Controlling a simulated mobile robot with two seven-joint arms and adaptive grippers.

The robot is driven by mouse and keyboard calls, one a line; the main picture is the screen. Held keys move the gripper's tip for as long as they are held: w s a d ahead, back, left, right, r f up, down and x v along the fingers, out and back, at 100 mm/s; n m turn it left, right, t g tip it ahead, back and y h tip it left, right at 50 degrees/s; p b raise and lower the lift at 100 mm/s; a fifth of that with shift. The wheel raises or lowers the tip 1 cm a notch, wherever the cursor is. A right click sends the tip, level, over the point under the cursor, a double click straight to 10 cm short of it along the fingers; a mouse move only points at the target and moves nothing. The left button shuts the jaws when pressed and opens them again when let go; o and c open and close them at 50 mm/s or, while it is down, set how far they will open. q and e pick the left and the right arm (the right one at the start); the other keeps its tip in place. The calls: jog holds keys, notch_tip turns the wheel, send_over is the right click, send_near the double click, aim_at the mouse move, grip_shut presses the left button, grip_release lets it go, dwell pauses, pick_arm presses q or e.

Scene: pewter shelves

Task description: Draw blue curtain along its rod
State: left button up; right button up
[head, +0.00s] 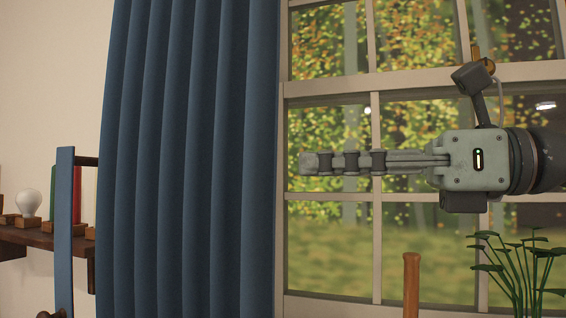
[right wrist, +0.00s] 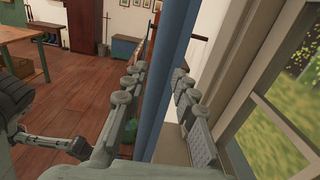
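The blue curtain (head: 190,160) hangs in deep vertical folds at the left of the window in the head view; its rod is out of frame. My right gripper (head: 306,162) reaches in from the right in front of the window, its fingers pointing left and their tips near the curtain's right edge. In the right wrist view its two fingers (right wrist: 158,74) are apart, with the blue curtain (right wrist: 165,85) showing between and beyond them. Whether they touch the cloth, I cannot tell. My left gripper is not in the head view; a grey arm part at the left of the right wrist view may belong to it.
The window (head: 330,240) has pale bars. A potted plant's leaves (head: 520,270) and an upright wooden handle (head: 411,285) stand below my right gripper. At the left are a blue upright post (head: 64,230) and a wooden shelf (head: 45,240) with a white bulb (head: 29,203).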

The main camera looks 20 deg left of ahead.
jog(key=a, duration=0.5)
jog(key=shift+w+a, duration=0.15)
jog(key=shift+a, duration=0.1)
grip_shut()
